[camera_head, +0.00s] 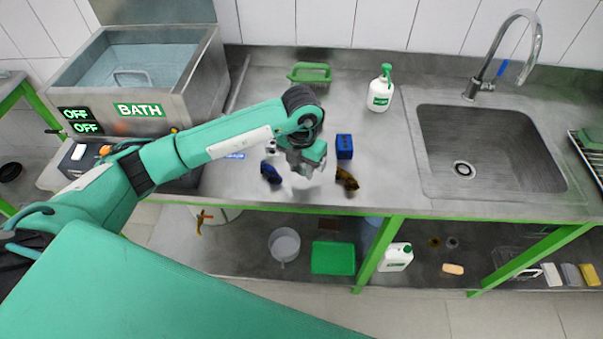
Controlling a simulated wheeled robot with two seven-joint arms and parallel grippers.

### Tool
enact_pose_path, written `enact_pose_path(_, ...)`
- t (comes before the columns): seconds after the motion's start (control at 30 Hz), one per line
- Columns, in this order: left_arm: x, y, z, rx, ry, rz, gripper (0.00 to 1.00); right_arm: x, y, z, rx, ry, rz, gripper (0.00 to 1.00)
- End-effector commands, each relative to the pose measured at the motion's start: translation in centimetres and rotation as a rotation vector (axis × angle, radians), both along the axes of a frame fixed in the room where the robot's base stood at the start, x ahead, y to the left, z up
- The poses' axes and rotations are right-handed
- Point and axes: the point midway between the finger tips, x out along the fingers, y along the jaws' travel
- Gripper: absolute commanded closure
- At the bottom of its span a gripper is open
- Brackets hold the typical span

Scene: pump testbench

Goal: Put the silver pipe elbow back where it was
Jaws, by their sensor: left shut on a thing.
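My left gripper (304,172) reaches over the steel worktop, pointing down near its front edge. It is shut on a pale, silvery piece (302,183) that looks like the silver pipe elbow. The piece is largely hidden by the gripper and blends with the steel, so I cannot tell whether it touches the worktop. A dark blue elbow-like part (271,173) lies just left of the gripper. A brown, brass-like part (347,179) lies to the right. My right gripper is out of view.
A blue box (344,146) stands right of the gripper. A green container (310,73) and a white bottle (380,90) stand farther back. The bath (150,80) is at left, the sink (490,150) at right. The worktop between the brown part and sink is clear.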

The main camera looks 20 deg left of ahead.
Motion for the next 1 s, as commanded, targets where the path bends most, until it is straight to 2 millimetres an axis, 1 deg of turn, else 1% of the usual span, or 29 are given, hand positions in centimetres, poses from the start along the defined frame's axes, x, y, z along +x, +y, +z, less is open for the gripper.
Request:
enact_pose_path(0.23, -0.1, 0.0, -3.4, 0.000, 0.003, 0.000, 0.98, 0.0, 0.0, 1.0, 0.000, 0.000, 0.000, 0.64)
enact_pose_path(0.3, -0.1, 0.0, -3.7, 0.000, 0.001, -0.001, 0.98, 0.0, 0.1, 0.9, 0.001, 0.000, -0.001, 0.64)
enact_pose_path(0.5, 0.0, 0.0, -3.8, 0.000, 0.000, -0.001, 0.98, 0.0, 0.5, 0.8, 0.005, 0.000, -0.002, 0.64)
enact_pose_path(0.6, -0.1, 0.0, -4.2, 0.000, 0.000, -0.001, 0.98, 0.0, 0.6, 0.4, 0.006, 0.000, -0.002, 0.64)
enact_pose_path(0.63, -0.1, 0.0, -4.2, 0.000, 0.001, -0.001, 0.65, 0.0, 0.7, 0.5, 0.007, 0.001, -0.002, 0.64)
enact_pose_path(0.73, -0.1, 0.0, -4.0, 0.000, 0.001, -0.001, 0.46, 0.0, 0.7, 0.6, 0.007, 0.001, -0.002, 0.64)
enact_pose_path(1.0, -0.1, 0.0, -4.0, 0.000, 0.001, -0.001, 0.45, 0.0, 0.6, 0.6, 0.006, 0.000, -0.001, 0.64)
